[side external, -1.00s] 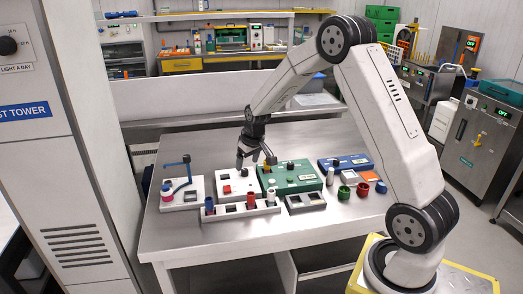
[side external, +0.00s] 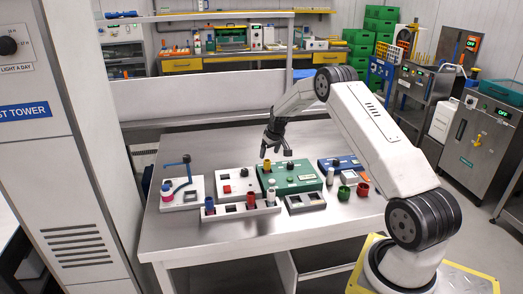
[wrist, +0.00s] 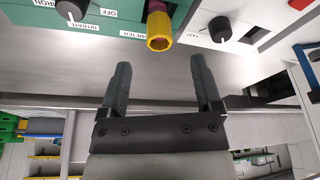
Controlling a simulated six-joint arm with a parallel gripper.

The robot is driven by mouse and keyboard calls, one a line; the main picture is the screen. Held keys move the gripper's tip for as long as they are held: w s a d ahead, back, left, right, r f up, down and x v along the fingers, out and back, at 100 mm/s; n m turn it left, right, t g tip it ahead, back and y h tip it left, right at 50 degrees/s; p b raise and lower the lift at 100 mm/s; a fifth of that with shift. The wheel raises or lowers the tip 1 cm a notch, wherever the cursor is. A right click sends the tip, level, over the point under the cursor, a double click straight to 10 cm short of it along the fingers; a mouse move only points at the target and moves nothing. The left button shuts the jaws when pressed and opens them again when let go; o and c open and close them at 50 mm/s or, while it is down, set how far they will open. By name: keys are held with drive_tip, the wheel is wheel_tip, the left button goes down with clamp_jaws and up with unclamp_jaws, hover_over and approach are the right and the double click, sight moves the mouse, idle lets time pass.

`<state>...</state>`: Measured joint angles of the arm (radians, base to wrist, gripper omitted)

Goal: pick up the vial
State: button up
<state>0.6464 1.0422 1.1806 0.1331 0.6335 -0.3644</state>
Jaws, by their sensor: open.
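A yellow-ended, magenta-bodied tube (wrist: 159,30), possibly the vial, stands at the edge of the green meter box (wrist: 110,14) in the wrist view. In the side view a small yellow piece (side external: 267,165) shows at the green box's (side external: 297,177) back left. Other vial-like pieces stand in the white front rack (side external: 230,214): one blue-topped (side external: 209,204), one red-topped (side external: 250,200), one pale (side external: 271,193). My gripper (side external: 276,153) is open and empty above the back of the green box. In the wrist view its fingers (wrist: 158,63) point toward the yellow end, apart from it.
A white box with a red button (side external: 226,190) stands left of the green box, and a blue box (side external: 345,162) to its right. A stand with a blue arm (side external: 180,182) is at the left. The table's back is clear.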

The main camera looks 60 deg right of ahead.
sight(267, 161)
drive_tip(key=shift+x, duration=1.2)
drive_tip(key=shift+f, duration=0.1)
drive_tip(key=shift+x, duration=2.5)
clamp_jaws()
